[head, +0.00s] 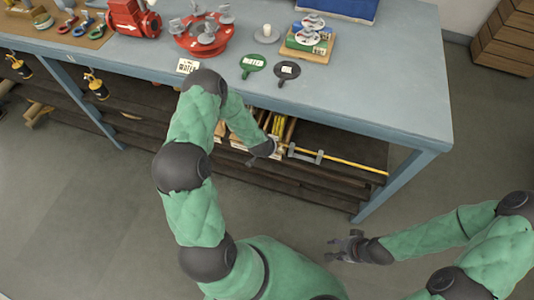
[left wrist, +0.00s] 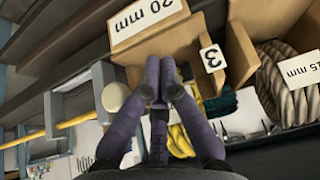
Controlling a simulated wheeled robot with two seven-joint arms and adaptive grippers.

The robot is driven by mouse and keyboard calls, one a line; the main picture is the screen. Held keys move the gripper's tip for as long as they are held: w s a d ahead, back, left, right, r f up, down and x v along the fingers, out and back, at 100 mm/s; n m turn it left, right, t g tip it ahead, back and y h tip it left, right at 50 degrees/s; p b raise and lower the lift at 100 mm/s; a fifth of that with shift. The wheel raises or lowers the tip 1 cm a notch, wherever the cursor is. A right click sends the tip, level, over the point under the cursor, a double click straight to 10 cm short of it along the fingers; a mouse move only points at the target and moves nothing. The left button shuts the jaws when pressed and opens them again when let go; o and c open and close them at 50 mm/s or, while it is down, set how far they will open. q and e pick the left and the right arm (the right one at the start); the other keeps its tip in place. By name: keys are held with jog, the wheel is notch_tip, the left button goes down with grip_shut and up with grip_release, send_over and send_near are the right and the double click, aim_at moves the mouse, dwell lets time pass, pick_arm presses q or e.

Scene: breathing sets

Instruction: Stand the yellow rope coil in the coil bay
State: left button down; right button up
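In the left wrist view, my left gripper (left wrist: 163,78) has its two fingers together at the tips, in front of a cardboard bin labelled 20 mm. Nothing shows between the tips. Yellow rope (left wrist: 180,142), seemingly the yellow coil, shows behind and beside the right finger, largely hidden by it. I cannot tell how the coil stands or which compartment is the coil bay. In the head view, the left gripper (head: 264,149) is at the front of the shelf under the bench. My right gripper (head: 343,245) is open and empty above the floor.
Bins with a 20 mm label (left wrist: 147,20), a 3 label (left wrist: 212,58) and a 15 mm label (left wrist: 300,68) stand close by. A tan rope coil (left wrist: 285,95) is in the right bin. A yellow rod (head: 345,162) runs beside them. The workbench (head: 390,95) overhangs the shelf.

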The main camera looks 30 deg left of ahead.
aim_at(274, 135)
pick_arm(q)
jog(key=shift+w+a, duration=0.1)
jog(key=shift+w, duration=0.7)
jog(key=w+p, duration=0.1)
jog(key=w, duration=0.1)
jog(key=w+a+p, duration=0.1)
jog(key=w, duration=0.1)
jog(key=shift+w+r, duration=0.1)
jog(key=shift+w, duration=0.1)
jog(key=shift+w+a, duration=0.15)
jog(key=shift+w, duration=0.15)
